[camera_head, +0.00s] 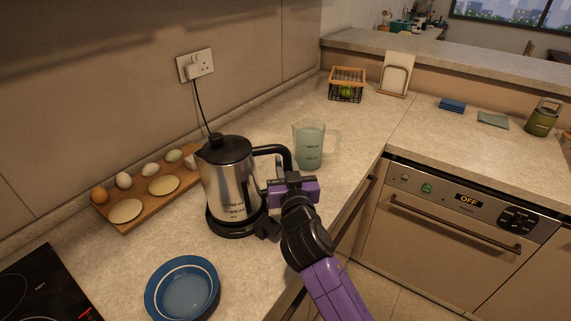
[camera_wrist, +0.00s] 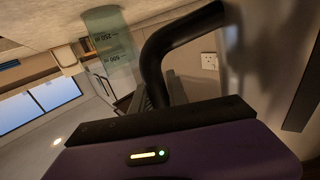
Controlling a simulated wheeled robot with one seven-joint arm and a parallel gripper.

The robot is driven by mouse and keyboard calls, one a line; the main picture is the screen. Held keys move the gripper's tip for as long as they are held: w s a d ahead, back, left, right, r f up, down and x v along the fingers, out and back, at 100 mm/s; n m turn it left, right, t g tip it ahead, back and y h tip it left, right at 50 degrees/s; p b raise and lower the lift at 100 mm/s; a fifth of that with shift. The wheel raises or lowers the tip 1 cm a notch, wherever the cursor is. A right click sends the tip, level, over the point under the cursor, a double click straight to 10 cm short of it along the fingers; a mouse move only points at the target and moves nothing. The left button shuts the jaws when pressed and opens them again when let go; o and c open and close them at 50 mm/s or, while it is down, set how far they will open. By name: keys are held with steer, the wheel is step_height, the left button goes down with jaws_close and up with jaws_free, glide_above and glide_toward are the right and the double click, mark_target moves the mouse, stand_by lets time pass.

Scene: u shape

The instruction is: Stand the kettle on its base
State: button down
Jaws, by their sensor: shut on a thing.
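The steel kettle (camera_head: 228,185) with black lid and handle stands upright in the head view. It is right over its round black base (camera_head: 222,229) on the counter. No clear gap shows between them, but I cannot tell if it is fully seated. My gripper (camera_head: 272,187) is at the kettle's right side, shut on the black handle. In the wrist view the curved handle (camera_wrist: 160,45) runs down to my gripper (camera_wrist: 160,98), with the kettle's body (camera_wrist: 268,60) at the right. The fingertips are partly hidden.
A measuring jug (camera_head: 309,147) stands close behind the handle. A wooden board (camera_head: 150,205) with eggs lies left, a blue bowl (camera_head: 182,288) in front, and a hob (camera_head: 45,285) at lower left. A cord runs from the socket (camera_head: 195,65) down behind the kettle.

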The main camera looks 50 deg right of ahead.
steer(key=shift+f+b, duration=0.5)
steer(key=shift+b, duration=0.4)
stand_by(0.6)
steer(key=c, duration=1.6)
jaws_free()
steer(key=shift+o, duration=0.2)
steer(key=shift+f, duration=0.2)
steer(key=b+v, duration=0.4)
steer(key=v, duration=0.7)
steer(key=shift+r, duration=0.1)
